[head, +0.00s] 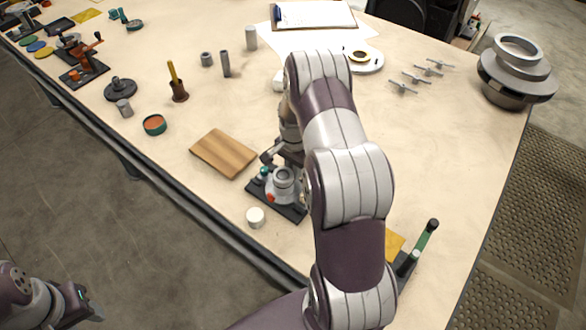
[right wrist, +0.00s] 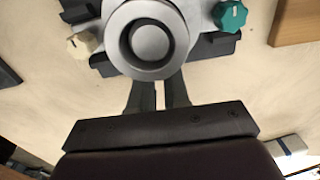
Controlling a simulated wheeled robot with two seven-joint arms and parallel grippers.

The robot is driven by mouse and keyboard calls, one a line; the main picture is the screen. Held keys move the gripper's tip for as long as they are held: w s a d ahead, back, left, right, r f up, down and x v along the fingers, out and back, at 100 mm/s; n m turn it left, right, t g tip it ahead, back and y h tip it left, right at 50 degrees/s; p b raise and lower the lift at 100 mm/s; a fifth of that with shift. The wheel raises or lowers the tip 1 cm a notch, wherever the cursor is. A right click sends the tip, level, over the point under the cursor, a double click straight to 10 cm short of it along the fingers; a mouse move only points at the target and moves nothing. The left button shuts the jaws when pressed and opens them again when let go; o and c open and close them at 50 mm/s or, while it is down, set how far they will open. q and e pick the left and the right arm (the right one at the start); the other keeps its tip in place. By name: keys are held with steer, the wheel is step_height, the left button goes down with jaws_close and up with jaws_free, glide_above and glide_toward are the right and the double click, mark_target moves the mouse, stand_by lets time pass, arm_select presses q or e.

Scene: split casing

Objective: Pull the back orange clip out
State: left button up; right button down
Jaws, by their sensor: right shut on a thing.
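The grey split casing (head: 283,182) stands on a dark base plate, with a round collar on top. It also fills the upper middle of the right wrist view (right wrist: 172,66). An orange-red clip (head: 271,197) shows on its near side. My right gripper (right wrist: 158,96) is at the casing's back edge, its two fingers close together and reaching under the collar's rim. It is shut on the back orange clip, which the collar and fingers hide. My left gripper (head: 84,304) is at the lower left, off the table; its finger gap is unclear.
A teal knob (right wrist: 229,15) and a cream knob (right wrist: 82,43) sit on either side of the casing. A wooden board (head: 224,153) lies left of it and a white cylinder (head: 256,217) stands in front. A green-handled tool (head: 424,243) is at the right.

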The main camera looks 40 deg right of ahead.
steer(key=shift+w+d, duration=0.15)
steer(key=shift+d, duration=0.35)
steer(key=shift+r, duration=0.1)
steer(key=shift+w, duration=0.1)
steer(key=c, duration=1.1)
jaws_free()
steer(key=shift+d, duration=0.2)
step_height(320, 180, up, 13)
steer(key=shift+f+b, duration=0.2)
steer(key=shift+b, duration=0.45)
